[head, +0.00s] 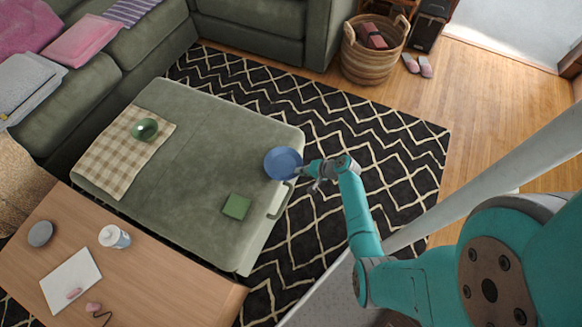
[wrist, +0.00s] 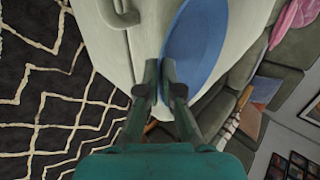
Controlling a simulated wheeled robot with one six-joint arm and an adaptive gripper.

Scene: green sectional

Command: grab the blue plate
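The blue plate (head: 282,163) is at the right edge of the green ottoman (head: 205,150) in the head view. In the wrist view the plate (wrist: 200,45) fills the upper middle, seen at a slant. My gripper (head: 304,171) is at the plate's right rim. In the wrist view its two fingers (wrist: 161,65) stand close together, with the plate's near rim between their tips, and look shut on it. The right finger covers part of the plate. I cannot tell whether the plate rests on the ottoman or is slightly raised.
A green square (head: 237,206) and a checked cloth with a green bowl (head: 144,129) lie on the ottoman. A wicker basket (head: 372,62) stands behind. The patterned rug right of the ottoman is clear.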

